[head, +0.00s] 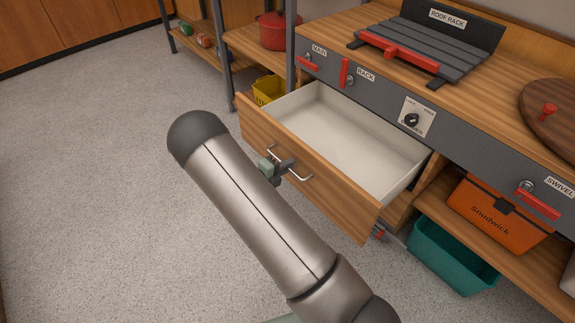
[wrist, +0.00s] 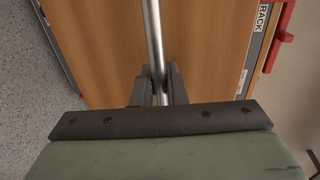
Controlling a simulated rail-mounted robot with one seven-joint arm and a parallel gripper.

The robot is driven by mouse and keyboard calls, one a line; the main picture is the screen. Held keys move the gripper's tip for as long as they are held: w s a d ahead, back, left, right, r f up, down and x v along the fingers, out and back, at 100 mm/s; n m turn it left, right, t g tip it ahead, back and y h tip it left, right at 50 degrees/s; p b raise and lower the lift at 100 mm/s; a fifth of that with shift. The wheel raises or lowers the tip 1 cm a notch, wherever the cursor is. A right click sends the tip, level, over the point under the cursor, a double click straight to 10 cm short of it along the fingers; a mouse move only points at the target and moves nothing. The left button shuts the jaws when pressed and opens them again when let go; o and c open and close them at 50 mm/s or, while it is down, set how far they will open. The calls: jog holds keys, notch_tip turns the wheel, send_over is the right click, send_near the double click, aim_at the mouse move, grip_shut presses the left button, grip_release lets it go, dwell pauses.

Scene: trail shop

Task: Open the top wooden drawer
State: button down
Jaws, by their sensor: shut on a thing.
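The top wooden drawer (head: 325,185) is pulled well out from under the counter in the head view. Its pale inside (head: 345,130) shows and looks empty. A metal bar handle (head: 300,177) is on its front. My gripper (head: 284,168) is at the handle, partly hidden by my arm. In the wrist view my gripper (wrist: 159,90) is shut on the handle bar (wrist: 154,40), with the wooden drawer front (wrist: 110,45) behind it.
The counter's grey panel carries red levers (head: 346,72) and a dial (head: 411,119). Below right are an orange box (head: 500,215) and a teal bin (head: 452,256). A yellow basket (head: 268,90) and red pot (head: 279,31) are behind the drawer. The floor (head: 90,200) at left is clear.

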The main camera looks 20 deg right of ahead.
jog(key=c, duration=1.5)
grip_release()
jog(key=p+v, duration=0.2)
jog(key=v, duration=1.5)
jog(key=shift+s+a, duration=0.15)
